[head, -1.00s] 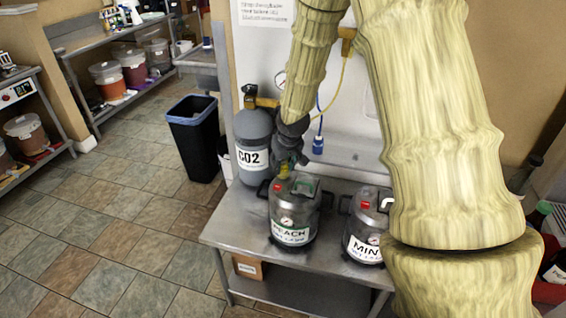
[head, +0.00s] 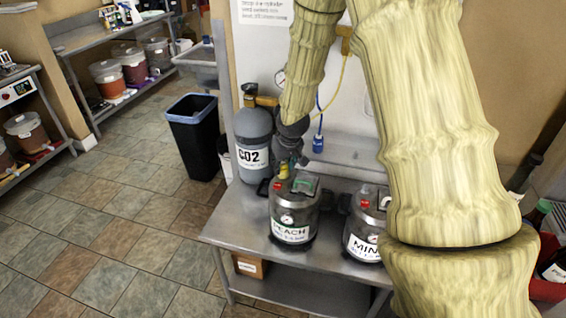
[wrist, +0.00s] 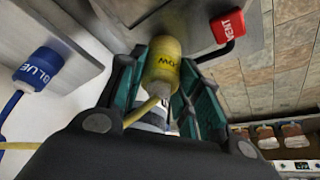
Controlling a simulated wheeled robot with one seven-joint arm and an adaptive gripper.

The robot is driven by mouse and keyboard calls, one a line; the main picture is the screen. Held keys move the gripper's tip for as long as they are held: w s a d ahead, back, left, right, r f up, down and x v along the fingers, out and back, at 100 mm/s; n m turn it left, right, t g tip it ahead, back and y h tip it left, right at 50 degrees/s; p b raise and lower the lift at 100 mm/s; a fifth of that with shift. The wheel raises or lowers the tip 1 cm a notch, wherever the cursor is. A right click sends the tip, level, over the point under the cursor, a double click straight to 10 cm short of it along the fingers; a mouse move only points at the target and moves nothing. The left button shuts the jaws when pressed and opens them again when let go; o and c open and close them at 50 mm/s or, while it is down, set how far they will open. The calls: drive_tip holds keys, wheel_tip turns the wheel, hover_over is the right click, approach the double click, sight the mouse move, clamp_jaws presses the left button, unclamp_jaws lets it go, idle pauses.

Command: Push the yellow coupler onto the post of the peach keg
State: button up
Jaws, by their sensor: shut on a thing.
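My gripper (head: 287,160) is above the keg's back left top edge. In the wrist view its teal fingers (wrist: 163,88) are shut on the yellow coupler (wrist: 162,62), with a yellow hose trailing from it. The yellow coupler also shows as a small spot low at the gripper in the head view (head: 284,171). The keg's post is hidden, so I cannot tell whether the coupler touches it.
A red VENT tag (wrist: 228,24) is close to the right finger. A blue coupler (wrist: 38,68) hangs at left in the wrist view. A grey CO2 cylinder (head: 253,140) stands left of the peach keg, and a second keg (head: 364,228) stands to its right.

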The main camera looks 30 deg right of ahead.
drive_tip(key=shift+f, duration=0.1)
idle(0.8)
drive_tip(key=o, duration=1.3)
drive_tip(key=shift+o, duration=0.5)
drive_tip(key=o, duration=0.6)
drive_tip(key=shift+c, duration=0.2)
drive_tip(key=shift+r+p, duration=3.2)
drive_tip(key=shift+r, duration=0.55)
